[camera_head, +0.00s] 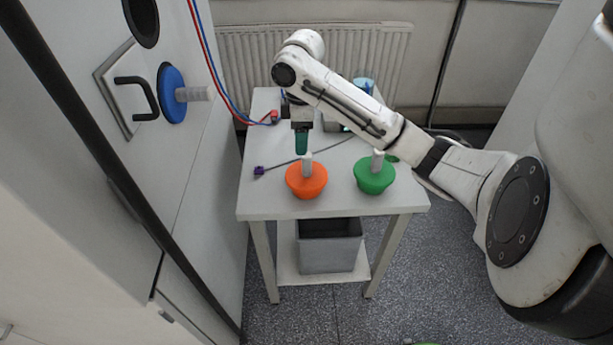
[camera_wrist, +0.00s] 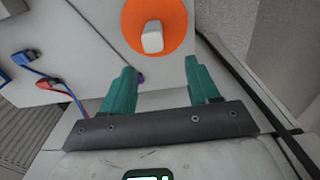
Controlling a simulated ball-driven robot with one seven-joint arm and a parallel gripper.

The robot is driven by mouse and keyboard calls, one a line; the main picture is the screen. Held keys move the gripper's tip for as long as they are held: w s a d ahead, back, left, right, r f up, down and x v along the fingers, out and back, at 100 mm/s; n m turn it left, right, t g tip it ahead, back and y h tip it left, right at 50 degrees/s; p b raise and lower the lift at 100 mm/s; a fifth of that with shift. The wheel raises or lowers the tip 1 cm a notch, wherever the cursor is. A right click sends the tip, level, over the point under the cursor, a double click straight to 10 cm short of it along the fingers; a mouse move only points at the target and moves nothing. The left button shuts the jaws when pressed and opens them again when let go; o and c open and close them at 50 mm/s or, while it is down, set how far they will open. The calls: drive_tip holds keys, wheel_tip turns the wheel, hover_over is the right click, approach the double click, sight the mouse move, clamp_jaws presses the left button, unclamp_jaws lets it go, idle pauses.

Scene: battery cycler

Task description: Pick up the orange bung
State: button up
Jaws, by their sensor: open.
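The orange bung (camera_head: 305,183) stands on the white table near its front edge, with a pale handle sticking up from its top. In the wrist view the orange bung (camera_wrist: 171,15) is at the top, partly cut off by the frame edge, with its handle in its middle. My gripper (camera_head: 301,150) is above the table, behind the bung in the head view. In the wrist view my gripper (camera_wrist: 161,82) has its two green fingers apart with nothing between them.
A green bung (camera_head: 374,178) with a pale handle stands right of the orange one. A blue bung (camera_head: 171,93) is in the cabinet wall at left. A purple-tipped cable (camera_head: 259,171) and red and blue cables lie on the table (camera_head: 262,204). A grey bin (camera_head: 330,250) is on the lower shelf.

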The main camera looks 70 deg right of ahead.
sight(307, 165)
drive_tip(key=f, duration=0.1)
drive_tip(key=s+f, duration=0.1)
drive_tip(key=f, duration=0.1)
drive_tip(key=d+f, duration=0.1)
drive_tip(key=shift+s+f+b, duration=0.25)
drive_tip(key=shift+f+b, duration=0.1)
drive_tip(key=shift+b, duration=0.05)
drive_tip(key=shift+w+d+f+p, duration=0.1)
drive_tip(key=shift+f+p, duration=0.1)
drive_tip(key=shift+f, duration=1.3)
drive_tip(key=shift+w+d+f+p, duration=0.1)
drive_tip(key=shift+f+p, duration=0.05)
drive_tip(key=shift+f, duration=1.35)
clamp_jaws()
